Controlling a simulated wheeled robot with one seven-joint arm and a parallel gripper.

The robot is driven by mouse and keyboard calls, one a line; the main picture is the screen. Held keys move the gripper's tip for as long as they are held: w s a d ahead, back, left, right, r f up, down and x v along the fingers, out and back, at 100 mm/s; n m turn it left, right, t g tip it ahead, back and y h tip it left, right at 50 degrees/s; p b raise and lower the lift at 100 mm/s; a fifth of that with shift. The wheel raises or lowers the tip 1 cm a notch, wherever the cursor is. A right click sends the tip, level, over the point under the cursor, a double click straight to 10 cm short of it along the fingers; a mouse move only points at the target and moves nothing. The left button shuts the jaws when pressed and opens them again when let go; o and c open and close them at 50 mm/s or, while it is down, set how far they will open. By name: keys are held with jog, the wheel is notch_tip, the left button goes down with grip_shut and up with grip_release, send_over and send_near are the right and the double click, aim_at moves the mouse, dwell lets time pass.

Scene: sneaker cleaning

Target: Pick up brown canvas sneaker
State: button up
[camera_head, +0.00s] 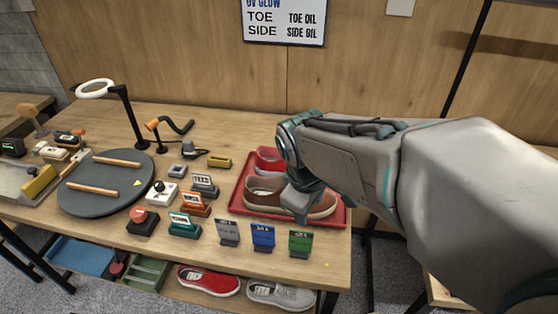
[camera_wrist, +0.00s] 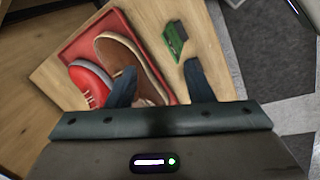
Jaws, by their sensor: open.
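The brown canvas sneaker (camera_head: 262,194) lies in a red tray (camera_head: 334,221) at the right end of the workbench, partly hidden by my gripper. In the wrist view the brown sneaker (camera_wrist: 120,52) has a light sole edge and sits beside a red sneaker (camera_wrist: 88,84). The red sneaker also shows behind the brown one in the head view (camera_head: 268,158). My gripper (camera_wrist: 158,84) is open and above the sneaker. One finger overlaps the brown sneaker in the wrist view, and the other is to the right of the tray. Contact with the sneaker cannot be told.
Blue (camera_head: 263,237), green (camera_head: 300,243) and grey (camera_head: 227,232) cards stand in front of the tray. A round dark turntable (camera_head: 105,182) and a ring lamp (camera_head: 97,89) are to the left. Several small labelled blocks fill the middle. More shoes lie on the lower shelf (camera_head: 208,280).

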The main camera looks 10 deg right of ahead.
jog(key=w+a+r+n+h+p, duration=0.1)
jog(key=w+a+n+h+p, duration=0.15)
jog(key=w+n, duration=0.8)
jog(key=w+a+n+h+p, duration=0.1)
jog(key=w+a+n+p, duration=0.35)
jog(key=n, duration=1.05)
jog(key=shift+n, duration=0.25)
jog(key=x, duration=0.9)
jog(key=w+x, duration=0.1)
jog(key=x, duration=0.4)
jog(key=shift+d+r+p, duration=0.1)
jog(key=shift+d+p, duration=0.15)
jog(key=shift+p, duration=0.05)
jog(key=shift+c, duration=0.4)
grip_shut()
